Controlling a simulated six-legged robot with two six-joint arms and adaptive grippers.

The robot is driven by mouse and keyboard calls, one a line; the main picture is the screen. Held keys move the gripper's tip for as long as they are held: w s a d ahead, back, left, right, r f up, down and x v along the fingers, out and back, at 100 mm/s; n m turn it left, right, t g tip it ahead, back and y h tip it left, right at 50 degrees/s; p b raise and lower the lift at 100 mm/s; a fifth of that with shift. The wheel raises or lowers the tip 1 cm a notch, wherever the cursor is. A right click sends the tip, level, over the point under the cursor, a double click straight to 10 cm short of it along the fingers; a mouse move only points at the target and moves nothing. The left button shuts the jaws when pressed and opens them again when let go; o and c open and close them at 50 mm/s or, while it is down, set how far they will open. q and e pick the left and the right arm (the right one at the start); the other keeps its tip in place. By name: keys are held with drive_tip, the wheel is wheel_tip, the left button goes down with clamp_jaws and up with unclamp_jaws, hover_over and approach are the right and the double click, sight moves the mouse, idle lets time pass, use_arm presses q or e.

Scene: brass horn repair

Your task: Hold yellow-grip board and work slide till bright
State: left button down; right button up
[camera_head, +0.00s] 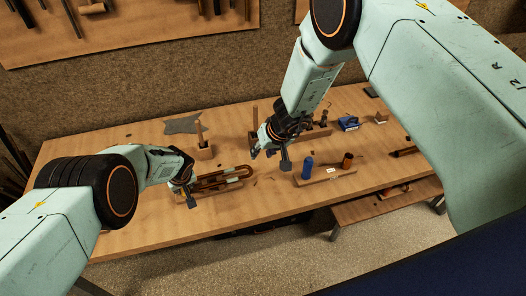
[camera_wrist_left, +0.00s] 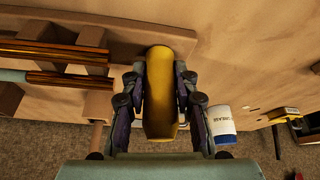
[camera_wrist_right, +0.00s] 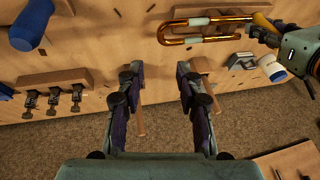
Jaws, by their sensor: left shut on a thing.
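A brass slide (camera_head: 222,178) lies on a wooden board on the bench, with two parallel tubes and a pale sleeve. The tubes (camera_wrist_left: 50,60) also show in the left wrist view, resting across wooden pieces. My left gripper (camera_head: 188,190) is at the board's left end. In the left wrist view its fingers close around the yellow grip (camera_wrist_left: 160,95) from both sides. The right wrist view shows the slide (camera_wrist_right: 205,30) and a bit of the yellow grip (camera_wrist_right: 262,20). My right gripper (camera_head: 268,150) is open and empty, above the bench to the right of the slide.
A blue cylinder (camera_head: 307,170) and a brown one (camera_head: 347,160) stand on a wooden base to the right. A white jar (camera_wrist_left: 221,122) is close to my left gripper. A grey cloth (camera_head: 183,124) lies at the back. Bare bench lies front left.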

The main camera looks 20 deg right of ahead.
sight(251, 169)
drive_tip(key=shift+s, duration=0.15)
drive_tip(key=shift+x, duration=5.95)
drive_tip(key=shift+s+a, duration=0.1)
drive_tip(key=shift+c, duration=0.2)
clamp_jaws()
